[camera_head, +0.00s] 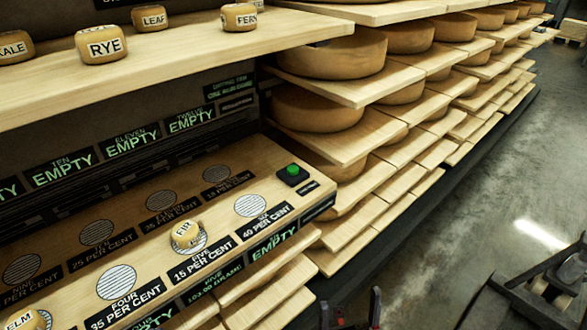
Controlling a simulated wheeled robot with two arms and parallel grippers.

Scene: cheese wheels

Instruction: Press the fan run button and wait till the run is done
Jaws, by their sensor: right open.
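The green button (292,170) sits on a small dark square base at the right end of the wooden panel shelf. It stands proud of its base, and a small dark label beside it is too small to read. My right gripper (350,311) shows at the bottom edge, its two dark fingers apart and nothing visible between them. It is below and to the right of the button, well apart from it. My left gripper is not in view.
The panel (140,247) has round grilles and percent labels. A small wheel marked FIR (186,235) sits on a grille at FIVE. Several displays read EMPTY. An upper shelf (150,62) with small labelled wheels overhangs the panel. Cheese racks line the right; bare floor (470,190) lies beyond.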

